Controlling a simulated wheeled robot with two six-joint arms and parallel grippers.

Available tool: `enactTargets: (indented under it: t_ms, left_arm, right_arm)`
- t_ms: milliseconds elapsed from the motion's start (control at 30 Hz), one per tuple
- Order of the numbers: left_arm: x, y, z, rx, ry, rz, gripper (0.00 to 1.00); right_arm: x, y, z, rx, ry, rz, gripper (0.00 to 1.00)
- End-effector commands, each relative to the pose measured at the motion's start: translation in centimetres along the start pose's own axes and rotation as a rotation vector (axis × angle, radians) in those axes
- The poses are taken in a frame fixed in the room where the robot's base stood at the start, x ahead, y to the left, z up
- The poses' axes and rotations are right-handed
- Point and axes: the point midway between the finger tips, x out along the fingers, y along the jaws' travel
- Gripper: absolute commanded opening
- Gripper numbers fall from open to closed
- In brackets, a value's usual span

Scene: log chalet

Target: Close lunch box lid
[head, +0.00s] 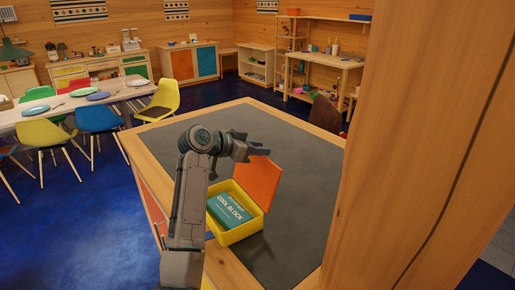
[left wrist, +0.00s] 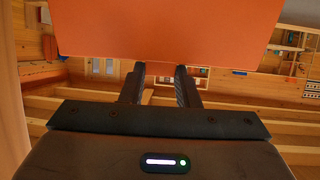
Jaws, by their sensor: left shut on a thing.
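The lunch box (head: 238,235) is a yellow open box on the dark top of the wooden counter. A teal cool block (head: 229,211) lies inside it. Its orange lid (head: 259,184) stands up, tilted, at the box's far right side, so the box is open. My left gripper (head: 262,152) is at the lid's upper edge and shut on it. In the left wrist view the orange lid (left wrist: 165,28) fills the top, with the fingertips of my left gripper (left wrist: 160,70) at its edge. The lid hides part of the fingertips there. My right gripper is not in view.
The counter's dark top (head: 308,182) is clear around the box. A thick wooden post (head: 425,150) stands close on the right. A dining table (head: 75,110) with plates and coloured chairs stands at the left. Shelves and cabinets line the back walls.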

Motion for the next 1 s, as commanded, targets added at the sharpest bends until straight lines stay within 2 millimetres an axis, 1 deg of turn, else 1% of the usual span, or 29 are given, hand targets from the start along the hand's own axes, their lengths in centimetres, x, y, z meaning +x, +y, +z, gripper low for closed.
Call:
enactTargets:
  t_ms: [167,367,567,800,1000]
  left_arm:
    - [-0.3,0.0,0.3,0.000,0.021,-0.001,0.00]
    - [-1.4,-0.1,1.0,0.002,0.097,-0.003,0.00]
    - [-3.1,-0.1,1.9,0.003,0.216,-0.003,0.00]
    - [-5.2,-0.1,3.0,0.003,0.367,-0.003,0.00]
    - [-6.6,0.0,3.8,0.003,0.473,-0.002,0.00]
  right_arm:
    - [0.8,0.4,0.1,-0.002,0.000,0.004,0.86]
    - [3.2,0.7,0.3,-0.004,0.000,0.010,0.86]
    - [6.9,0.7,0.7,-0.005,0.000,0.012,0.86]
    - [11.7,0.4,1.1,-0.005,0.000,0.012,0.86]
    - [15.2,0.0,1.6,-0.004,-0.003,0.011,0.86]
